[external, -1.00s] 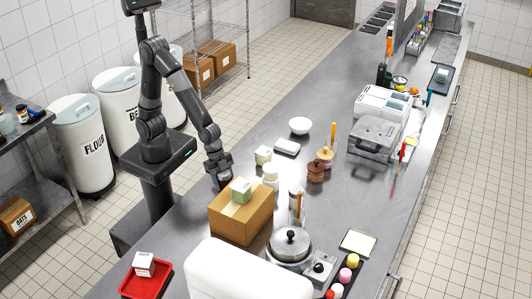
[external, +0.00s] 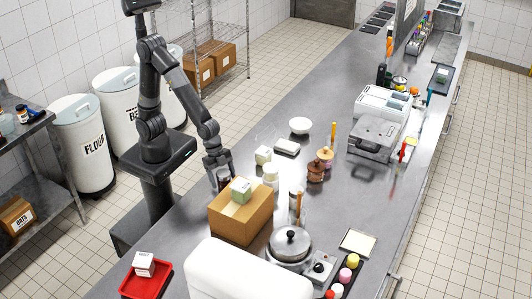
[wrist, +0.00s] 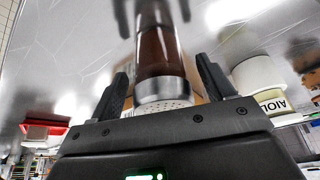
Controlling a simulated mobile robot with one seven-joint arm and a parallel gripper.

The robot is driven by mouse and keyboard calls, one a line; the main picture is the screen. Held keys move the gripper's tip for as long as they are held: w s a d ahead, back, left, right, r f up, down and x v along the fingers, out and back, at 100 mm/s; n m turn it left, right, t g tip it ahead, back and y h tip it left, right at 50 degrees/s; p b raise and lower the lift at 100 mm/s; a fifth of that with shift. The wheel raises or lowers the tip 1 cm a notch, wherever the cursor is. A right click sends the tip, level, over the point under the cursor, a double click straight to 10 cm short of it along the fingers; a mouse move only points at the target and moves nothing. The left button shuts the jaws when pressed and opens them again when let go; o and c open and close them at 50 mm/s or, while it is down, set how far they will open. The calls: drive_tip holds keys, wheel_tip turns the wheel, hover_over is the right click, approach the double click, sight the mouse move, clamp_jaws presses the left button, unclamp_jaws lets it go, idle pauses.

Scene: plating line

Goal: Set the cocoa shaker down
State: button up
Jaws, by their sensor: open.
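The cocoa shaker (wrist: 158,55) is a clear cylinder with dark brown contents and a perforated metal lid (wrist: 162,97). In the wrist view it lies between the two fingers of my gripper (wrist: 165,85), with gaps on both sides, lid towards the palm. My gripper is open around it. In the external view the shaker (external: 224,178) is small and partly hidden below my gripper (external: 220,172), at the counter's left edge behind the cardboard box. It looks upright on the steel counter (external: 262,125); its base contact is hard to see.
A jar (external: 270,174) stands to the right; a jar labelled AIOLI (wrist: 262,85) shows in the wrist view. Clear counter lies further back.

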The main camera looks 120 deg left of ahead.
drive_tip(key=v, duration=1)
drive_tip(key=s+a+r+n+y, duration=0.1)
drive_tip(key=s+a+r+n, duration=0.1)
drive_tip(key=s, duration=0.7)
drive_tip(key=s+a+r+n+t, duration=0.1)
drive_tip(key=s+a+r, duration=0.3)
drive_tip(key=s, duration=0.6)
drive_tip(key=shift+s+a+r+n+y, duration=0.15)
drive_tip(key=shift+a+r+n+y, duration=0.25)
drive_tip(key=shift+a+n, duration=0.7)
drive_tip(key=shift+a+m, duration=0.3)
